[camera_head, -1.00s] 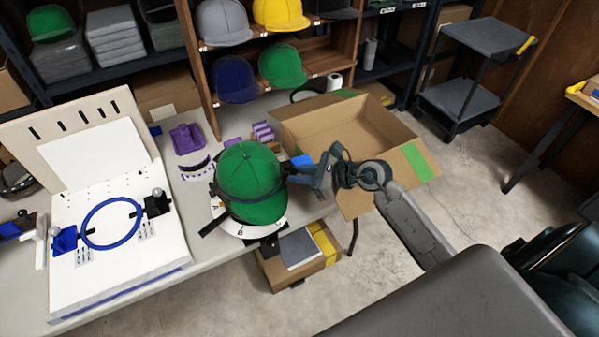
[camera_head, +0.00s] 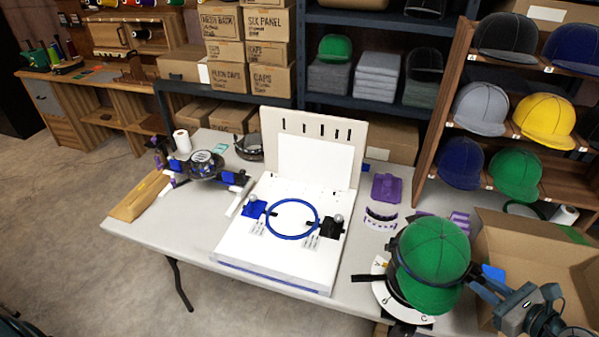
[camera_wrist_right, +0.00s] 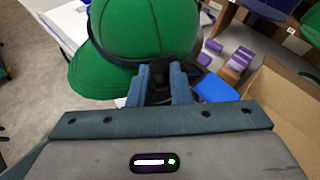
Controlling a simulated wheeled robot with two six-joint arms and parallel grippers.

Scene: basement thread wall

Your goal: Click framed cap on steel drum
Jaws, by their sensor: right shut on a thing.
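A green cap (camera_head: 437,246) with a dark frame band around it is at the right end of the table, brim toward the front. It sits on or just over a dark stand with a white lettered dial (camera_head: 386,299); the cap hides most of this, and I cannot tell if it is the steel drum. My right gripper (camera_head: 474,286) reaches in from the right to the band's side. In the right wrist view its blue fingers (camera_wrist_right: 160,82) are shut on a dark part of the frame, beside the cap (camera_wrist_right: 130,38). My left gripper is not in view.
A white board with a blue hoop (camera_head: 270,225) stands mid-table. Purple pieces (camera_head: 386,187) lie behind the dial. An open cardboard box (camera_head: 520,246) is close on the right, beside my right gripper. A cap shelf (camera_head: 440,115) rises behind.

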